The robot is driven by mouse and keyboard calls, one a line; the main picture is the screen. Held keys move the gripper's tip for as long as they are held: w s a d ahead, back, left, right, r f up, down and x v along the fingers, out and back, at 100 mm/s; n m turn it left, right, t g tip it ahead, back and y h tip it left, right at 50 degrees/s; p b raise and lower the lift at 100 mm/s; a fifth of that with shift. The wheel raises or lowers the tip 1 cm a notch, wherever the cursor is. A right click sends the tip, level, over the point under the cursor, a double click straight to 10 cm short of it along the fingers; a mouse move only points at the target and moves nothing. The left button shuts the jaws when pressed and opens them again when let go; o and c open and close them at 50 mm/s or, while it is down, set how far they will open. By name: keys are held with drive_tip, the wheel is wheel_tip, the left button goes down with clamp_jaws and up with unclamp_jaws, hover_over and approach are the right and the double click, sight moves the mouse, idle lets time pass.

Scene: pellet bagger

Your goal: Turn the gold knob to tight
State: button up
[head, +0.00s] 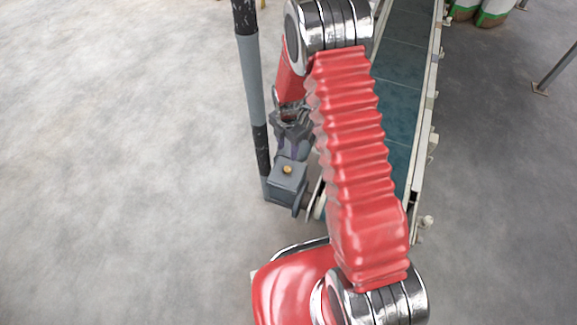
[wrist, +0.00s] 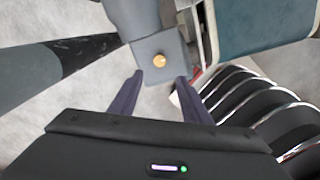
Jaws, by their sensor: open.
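The gold knob (wrist: 159,60) is a small round knob on the face of a grey box (wrist: 172,45). In the wrist view it lies just beyond and between my fingertips, apart from them. In the head view the gold knob (head: 287,170) sits on top of the grey box (head: 289,186), below and left of my arm. My gripper (wrist: 160,77) is open and empty, with its two dark fingers spread. In the head view my gripper (head: 293,150) shows just above the box, partly hidden by my arm. I cannot tell the knob's turn.
A black and grey post (head: 252,85) stands close to the left of the box. A conveyor with a blue-green belt (head: 400,80) runs behind my arm on the right. Green and white containers (head: 490,12) stand at the top right. The concrete floor on the left is clear.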

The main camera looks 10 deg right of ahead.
sight(288, 169)
wheel_tip(288, 169, down, 12)
drive_tip(key=shift+f, duration=0.1)
idle(0.6)
drive_tip(key=shift+c, duration=0.4)
drive_tip(key=c, duration=0.9)
drive_tip(key=shift+d, duration=0.15)
drive_tip(key=shift+c, duration=0.3)
